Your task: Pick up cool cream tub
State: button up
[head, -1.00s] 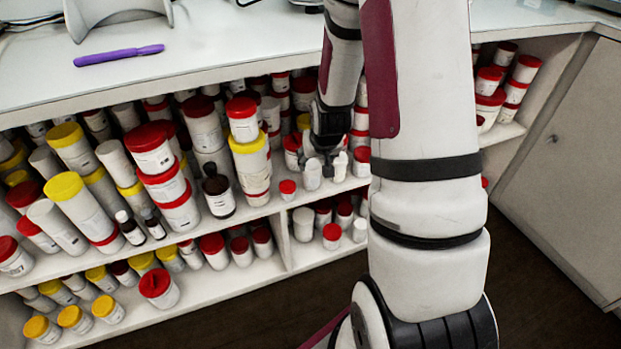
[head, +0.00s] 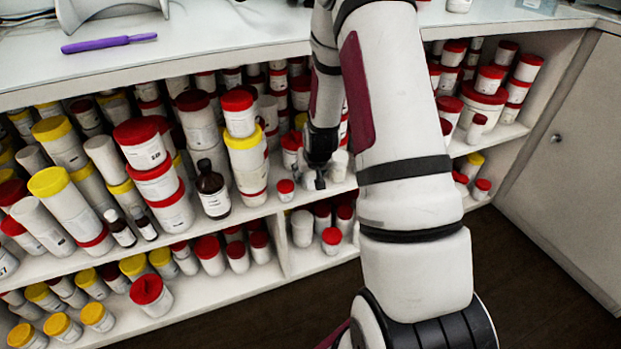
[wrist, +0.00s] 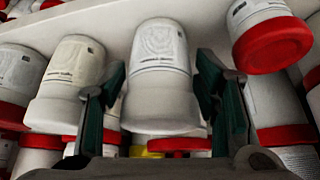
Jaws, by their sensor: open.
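A white tub with a white lid (wrist: 160,60) stands between the open fingers of my gripper (wrist: 160,85) in the wrist view. The fingers lie on either side of it; I cannot tell whether either touches. Its label is too small to read, so I cannot confirm that it is the cool cream tub. In the head view my gripper (head: 316,180) is at the upper shelf's front edge, and the tub (head: 308,180) shows partly beside a dark finger. A similar white tub (head: 339,164) stands just right of it, also at left in the wrist view (wrist: 68,80).
A small red-lidded tub (head: 286,188) stands close on the left. Stacked red-lidded and yellow-lidded tubs and a brown bottle (head: 212,188) crowd the upper shelf (head: 262,208). More tubs fill the lower shelf. The countertop (head: 230,35) overhangs above, with a purple marker (head: 108,43) on it.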

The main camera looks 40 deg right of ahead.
jog(key=c, duration=1)
jog(key=shift+r, duration=0.1)
jog(key=shift+r+p, duration=0.55)
jog(key=shift+r, duration=0.25)
notch_tip(320, 180, up, 2)
jog(key=shift+r+p, duration=0.1)
jog(key=shift+p, duration=0.5)
jog(key=s+a+p, duration=0.2)
jog(key=s, duration=0.4)
jog(key=s+a+r+p, duration=0.1)
jog(key=s+p, duration=0.2)
jog(key=s, duration=0.4)
jog(key=shift+a+r+p, duration=0.15)
jog(key=shift+a+p, duration=0.2)
jog(key=p, duration=0.2)
jog(key=shift+r+p, duration=0.1)
jog(key=shift+p, duration=0.2)
